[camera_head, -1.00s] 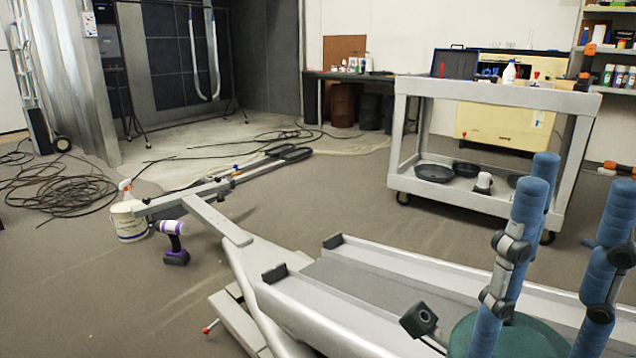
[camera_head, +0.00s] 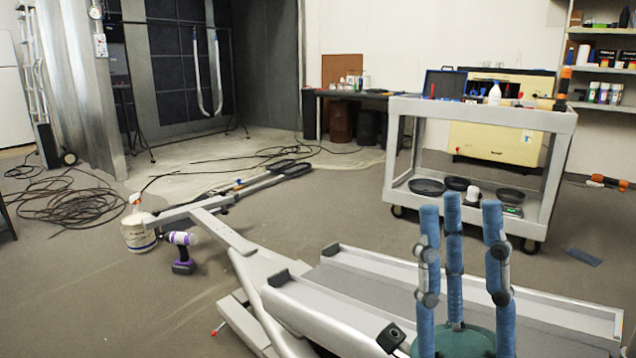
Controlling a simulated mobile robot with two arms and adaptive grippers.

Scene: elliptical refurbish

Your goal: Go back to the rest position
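My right gripper (camera_head: 460,212) points upward at the lower right of the head view. Its several blue segmented fingers stand up from a dark green palm, nearly parallel and apart. It is open, with nothing seen between the fingers. It overlaps the grey elliptical machine (camera_head: 330,305) in the picture; I cannot tell how far above it the gripper is. My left gripper is not in view.
A white cart (camera_head: 480,112) with pans on its lower shelf stands behind the machine. A purple-and-white drill (camera_head: 182,252) and a spray bottle (camera_head: 138,228) are on the floor at left, near coiled cables (camera_head: 75,195). The floor at front left is clear.

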